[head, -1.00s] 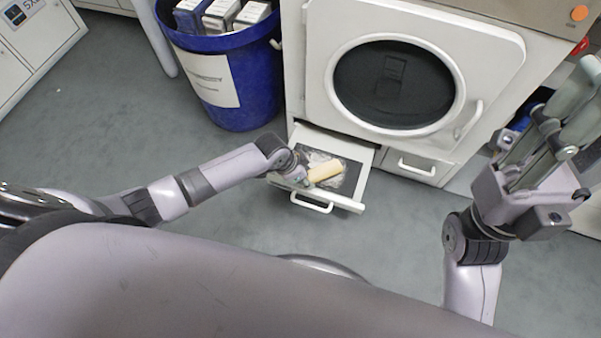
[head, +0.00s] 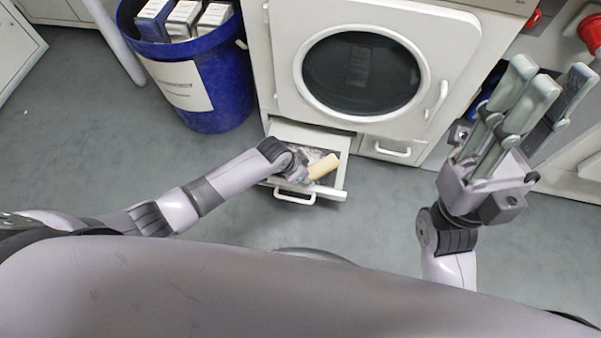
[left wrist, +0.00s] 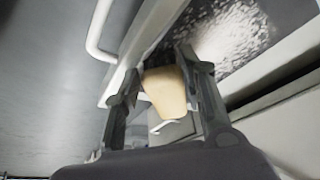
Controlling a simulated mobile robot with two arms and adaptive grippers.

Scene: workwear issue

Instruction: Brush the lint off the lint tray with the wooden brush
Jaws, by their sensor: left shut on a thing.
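The wooden brush (head: 322,166) is a pale yellow block in my left gripper (head: 303,170), over the right part of the lint tray. It also shows between the two dark fingers in the left wrist view (left wrist: 165,92). The lint tray (head: 298,133) is a pulled-out white drawer with a dark mesh. Whitish grey lint (head: 318,154) lies on it, partly hidden by my gripper and the brush; a speckled patch shows in the left wrist view (left wrist: 235,35). I cannot tell if the brush touches the mesh. My right gripper (head: 548,82) is raised, open and empty.
The white machine with its round dark door (head: 360,73) stands behind the tray. A closed drawer (head: 393,150) is right of the tray. A blue bin (head: 215,105) holding boxes stands to the left. The grey floor in front is clear.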

